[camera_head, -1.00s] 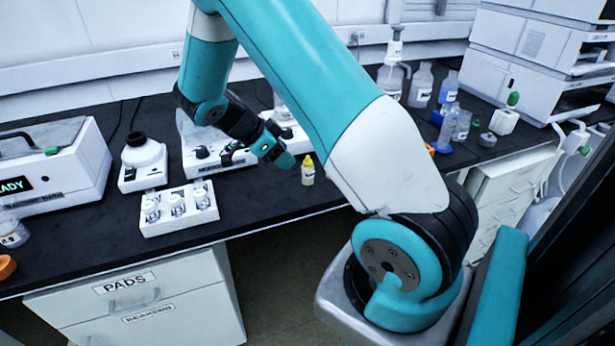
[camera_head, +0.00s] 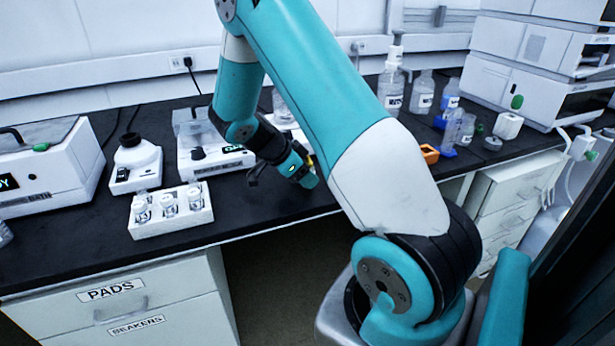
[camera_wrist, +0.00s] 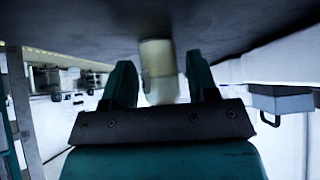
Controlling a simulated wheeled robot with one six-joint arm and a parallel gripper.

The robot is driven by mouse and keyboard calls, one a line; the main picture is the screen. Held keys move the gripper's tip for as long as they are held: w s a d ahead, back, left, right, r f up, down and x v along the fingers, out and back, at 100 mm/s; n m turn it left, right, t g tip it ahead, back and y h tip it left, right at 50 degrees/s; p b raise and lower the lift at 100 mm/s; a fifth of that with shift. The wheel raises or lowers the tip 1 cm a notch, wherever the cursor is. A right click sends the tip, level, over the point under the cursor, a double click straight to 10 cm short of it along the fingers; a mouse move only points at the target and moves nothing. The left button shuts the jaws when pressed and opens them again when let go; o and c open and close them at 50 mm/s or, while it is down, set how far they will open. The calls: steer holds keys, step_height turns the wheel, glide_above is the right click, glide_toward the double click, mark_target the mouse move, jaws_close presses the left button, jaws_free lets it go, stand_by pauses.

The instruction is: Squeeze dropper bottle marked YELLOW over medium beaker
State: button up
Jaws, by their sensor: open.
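The small yellow dropper bottle (camera_head: 312,158) stands on the black bench in the head view, mostly hidden behind my gripper (camera_head: 306,177). Its label cannot be read. In the wrist view, which is upside down, a pale bottle (camera_wrist: 157,60) stands on the dark bench top, straight ahead and between the lines of my two fingers. My gripper (camera_wrist: 160,82) is open, with a finger on either side and gaps to the bottle. A clear glass vessel (camera_head: 282,104), partly hidden behind my arm, stands at the back; I cannot tell if it is the medium beaker.
A white vial rack (camera_head: 170,228) sits at the bench's front edge, left of my gripper. A white balance-like device (camera_head: 215,158) and a dark-capped device (camera_head: 136,165) stand behind it. Several bottles, including a wash bottle (camera_head: 393,90), and an orange item (camera_head: 429,153) are to the right.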

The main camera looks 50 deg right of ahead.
steer(key=shift+c, duration=0.4)
steer(key=c, duration=0.3)
steer(key=shift+r, duration=0.1)
steer(key=shift+r+p, duration=1.35)
steer(key=shift+r, duration=0.65)
steer(key=shift+f, duration=0.1)
